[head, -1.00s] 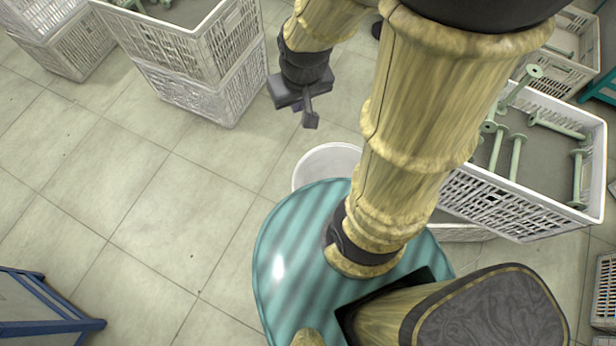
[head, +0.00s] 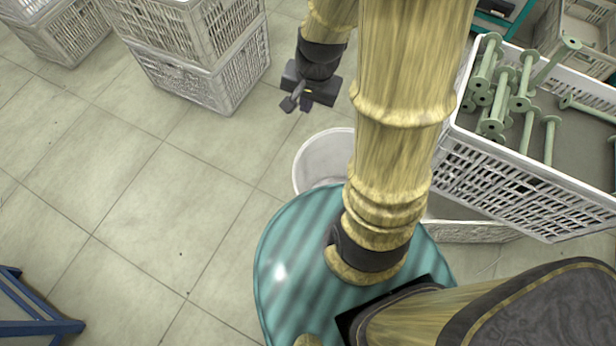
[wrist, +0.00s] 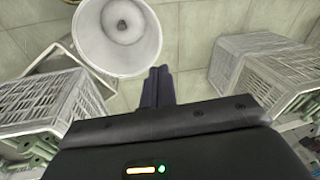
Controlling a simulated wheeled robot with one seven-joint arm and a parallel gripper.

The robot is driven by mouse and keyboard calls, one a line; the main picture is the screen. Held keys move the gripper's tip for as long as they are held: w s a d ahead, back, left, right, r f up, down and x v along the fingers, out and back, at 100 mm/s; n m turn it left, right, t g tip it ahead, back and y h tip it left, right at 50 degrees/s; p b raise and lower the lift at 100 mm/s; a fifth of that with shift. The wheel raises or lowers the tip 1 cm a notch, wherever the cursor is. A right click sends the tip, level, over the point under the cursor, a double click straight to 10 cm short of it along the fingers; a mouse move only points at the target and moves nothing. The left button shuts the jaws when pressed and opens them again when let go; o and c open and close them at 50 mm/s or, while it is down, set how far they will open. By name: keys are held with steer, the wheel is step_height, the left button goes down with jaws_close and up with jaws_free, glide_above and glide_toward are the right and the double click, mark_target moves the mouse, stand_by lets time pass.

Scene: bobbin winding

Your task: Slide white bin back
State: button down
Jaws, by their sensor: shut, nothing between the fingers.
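The white bin (head: 318,160) is round and open-topped. It stands on the floor just beyond my teal base, which hides its near side, and my arm covers its right side. In the wrist view the white bin (wrist: 117,36) shows at the upper left with its mouth towards the camera and a small dark spot inside. My gripper (head: 298,106) is above the floor, just beyond the bin and apart from it. In the wrist view the fingers (wrist: 158,72) are together with nothing between them, to the right of the bin.
A stack of white crates (head: 200,55) stands at the upper left. A white crate with green bobbins (head: 530,170) is at the right, close to my arm. Blue legs of a stand (head: 40,325) show at the lower left. The tiled floor (head: 130,190) at the left is clear.

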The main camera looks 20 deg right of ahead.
steer(key=w+d+f+m+b, duration=0.1)
steer(key=d+f+m+b, duration=0.2)
steer(key=f+m+b, duration=0.3)
steer(key=w+d+f+m+y+b, duration=0.1)
steer(key=f+m+b, duration=0.5)
steer(key=f+b, duration=1)
steer(key=w+d+f+m+b, duration=0.2)
steer(key=d+f+m+b, duration=0.2)
steer(key=f, duration=1.9)
steer(key=m+b, duration=0.3)
steer(key=b, duration=0.4)
steer(key=shift+w+d+f+b, duration=0.25)
steer(key=shift+w+d+b, duration=0.05)
steer(key=shift+w+d, duration=0.05)
steer(key=w+a+f+b, duration=0.2)
steer(key=f+b, duration=0.2)
steer(key=f, duration=0.1)
steer(key=w+a+f+b, duration=0.2)
steer(key=f+b, duration=0.2)
steer(key=shift+w+a+f, duration=0.25)
steer(key=shift+w+f, duration=0.1)
